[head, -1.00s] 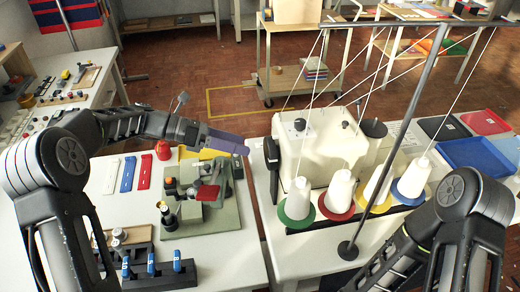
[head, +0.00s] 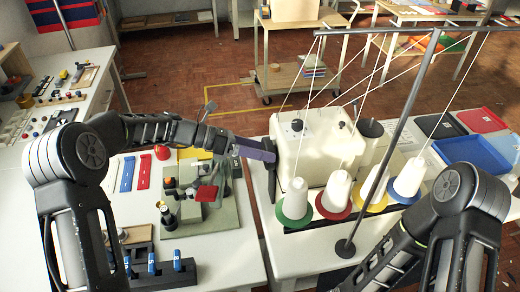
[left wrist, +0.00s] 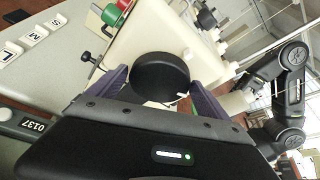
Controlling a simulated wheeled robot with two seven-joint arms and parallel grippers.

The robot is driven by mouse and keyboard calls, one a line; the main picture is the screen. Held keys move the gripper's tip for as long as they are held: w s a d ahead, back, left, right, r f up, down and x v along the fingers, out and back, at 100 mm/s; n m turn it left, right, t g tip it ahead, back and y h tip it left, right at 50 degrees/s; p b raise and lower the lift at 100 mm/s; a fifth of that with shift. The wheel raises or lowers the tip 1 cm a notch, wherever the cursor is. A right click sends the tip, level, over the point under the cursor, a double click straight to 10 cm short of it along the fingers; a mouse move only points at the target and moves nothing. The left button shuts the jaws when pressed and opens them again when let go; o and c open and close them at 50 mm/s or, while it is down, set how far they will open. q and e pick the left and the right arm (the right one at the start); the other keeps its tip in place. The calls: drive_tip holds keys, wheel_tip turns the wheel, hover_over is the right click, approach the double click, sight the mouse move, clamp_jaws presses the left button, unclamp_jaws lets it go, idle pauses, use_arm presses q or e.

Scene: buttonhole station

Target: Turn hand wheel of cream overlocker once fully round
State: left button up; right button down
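The cream overlocker (head: 325,150) stands on the right-hand table. Its black hand wheel (head: 272,180) is on its left side, partly covered by my left gripper (head: 268,153) in the head view. In the left wrist view the round black wheel (left wrist: 160,76) lies between the tips of my two purple fingers (left wrist: 160,88). The fingers are spread, one on each side of the wheel; contact with it cannot be made out. My right arm shows at the lower right of the head view, but its gripper is out of sight.
Thread cones (head: 338,190) on coloured discs and a grey thread-stand pole (head: 385,140) stand in front of the overlocker. A green-based fixture (head: 215,215) with levers sits on the left table, near my left forearm. A blue tray (head: 470,155) is at the right.

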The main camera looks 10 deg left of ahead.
use_arm(q)
drive_tip(key=c, duration=1)
drive_tip(key=shift+s+d+m+t+y+b, duration=0.15)
drive_tip(key=shift+m+t+b, duration=0.35)
drive_tip(key=shift+m+b, duration=0.5)
drive_tip(key=shift+s+a+m+t+y+b, duration=0.1)
drive_tip(key=shift+m+t+y+b, duration=0.3)
drive_tip(key=shift+b, duration=1.05)
drive_tip(key=shift+s+d+m+t+y+b, duration=0.1)
drive_tip(key=shift+m+t+b, duration=0.5)
drive_tip(key=shift+m+b, duration=0.5)
drive_tip(key=shift+r, duration=0.1)
drive_tip(key=o, duration=1.3)
